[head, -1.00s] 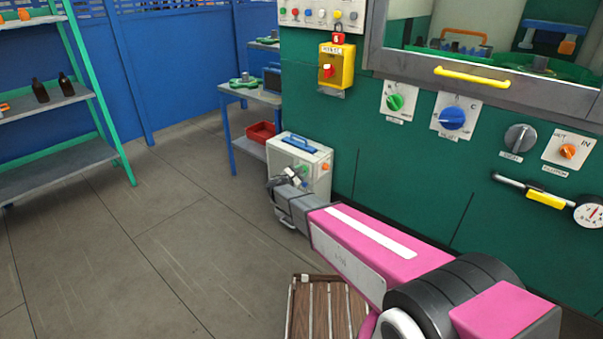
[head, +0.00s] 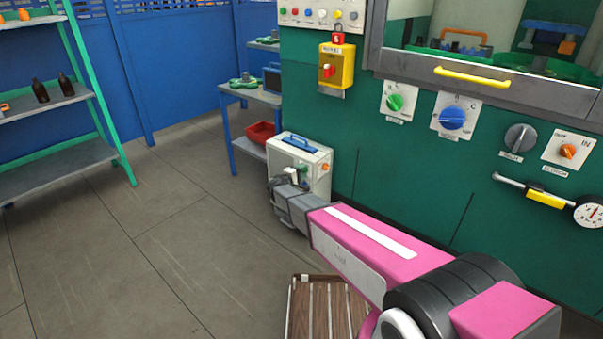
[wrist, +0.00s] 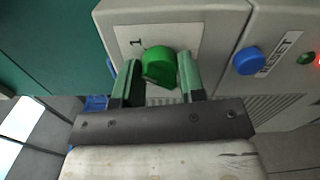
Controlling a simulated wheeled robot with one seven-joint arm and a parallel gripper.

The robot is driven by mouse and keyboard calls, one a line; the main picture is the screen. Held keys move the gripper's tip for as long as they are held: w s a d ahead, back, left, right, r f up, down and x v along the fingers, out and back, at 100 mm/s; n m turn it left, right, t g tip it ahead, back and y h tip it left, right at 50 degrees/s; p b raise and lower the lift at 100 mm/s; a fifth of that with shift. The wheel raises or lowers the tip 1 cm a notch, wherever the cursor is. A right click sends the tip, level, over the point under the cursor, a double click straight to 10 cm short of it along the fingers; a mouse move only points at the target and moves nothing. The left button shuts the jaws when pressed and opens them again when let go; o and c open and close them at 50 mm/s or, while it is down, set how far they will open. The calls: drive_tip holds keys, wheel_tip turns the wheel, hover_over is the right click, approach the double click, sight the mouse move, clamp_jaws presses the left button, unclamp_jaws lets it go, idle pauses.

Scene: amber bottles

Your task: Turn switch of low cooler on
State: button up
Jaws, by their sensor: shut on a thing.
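The low cooler (head: 317,160) is a small pale box with a blue handle on top, standing on the floor beside the green wall. Its switch is a round green knob (wrist: 159,64) on a white plate marked 1, seen close in the wrist view. My gripper (wrist: 157,72) has its two green fingers on either side of the knob and is shut on it. In the head view, my gripper (head: 292,178) is at the cooler's front, and it hides most of the switch area.
A blue RESET button (wrist: 248,61) sits right of the knob, with small green and red lights beyond. A blue table (head: 255,97) with a red tray (head: 261,133) stands behind the cooler. A slatted wooden platform (head: 325,310) lies low in front. Floor to the left is clear.

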drive_tip(key=shift+m, duration=0.9)
drive_tip(key=o, duration=0.9)
drive_tip(key=shift+s, duration=0.1)
drive_tip(key=v, duration=1)
drive_tip(key=shift+s+a, duration=0.25)
drive_tip(key=shift+a, duration=0.05)
